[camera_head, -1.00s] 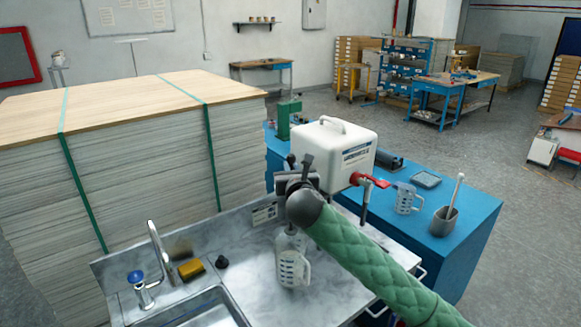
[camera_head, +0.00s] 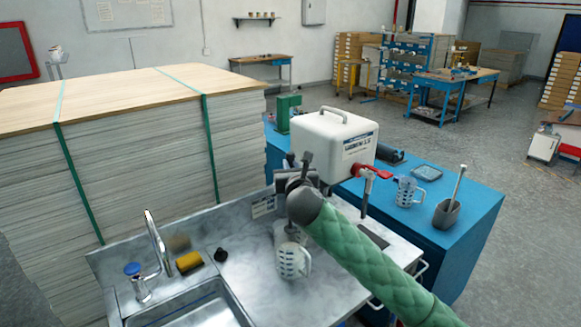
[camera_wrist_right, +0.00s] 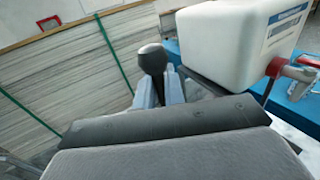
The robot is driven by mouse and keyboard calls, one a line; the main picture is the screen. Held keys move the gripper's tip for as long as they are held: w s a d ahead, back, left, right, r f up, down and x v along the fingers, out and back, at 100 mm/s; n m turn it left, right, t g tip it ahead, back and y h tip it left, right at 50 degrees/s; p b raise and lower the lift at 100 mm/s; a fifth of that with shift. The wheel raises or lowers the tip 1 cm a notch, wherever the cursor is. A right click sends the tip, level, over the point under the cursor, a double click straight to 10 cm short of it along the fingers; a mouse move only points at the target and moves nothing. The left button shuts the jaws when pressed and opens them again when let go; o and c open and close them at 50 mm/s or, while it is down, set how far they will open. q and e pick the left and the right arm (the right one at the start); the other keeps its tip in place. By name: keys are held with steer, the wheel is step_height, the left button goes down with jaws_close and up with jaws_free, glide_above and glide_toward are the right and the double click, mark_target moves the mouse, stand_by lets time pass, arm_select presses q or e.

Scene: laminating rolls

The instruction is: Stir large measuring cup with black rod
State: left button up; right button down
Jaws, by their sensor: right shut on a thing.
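My left gripper is not in view.
A white jug with a red tap (camera_head: 335,145) stands close behind the gripper on the blue cabinet. A second measuring cup (camera_head: 406,191) and a grey pot (camera_head: 446,213) are to the right. A sink (camera_head: 190,308), faucet (camera_head: 158,245) and yellow sponge (camera_head: 189,262) are at left.

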step_height(320, 180, down, 12)
steer(key=b, duration=0.4)
steer(key=shift+f, duration=0.2)
step_height(320, 180, down, 2)
steer(key=shift+f+b, duration=0.2)
steer(key=shift+b, duration=0.35)
steer(key=shift+f, duration=0.5)
steer(key=shift+f+b, duration=0.3)
steer(key=shift+f, duration=0.2)
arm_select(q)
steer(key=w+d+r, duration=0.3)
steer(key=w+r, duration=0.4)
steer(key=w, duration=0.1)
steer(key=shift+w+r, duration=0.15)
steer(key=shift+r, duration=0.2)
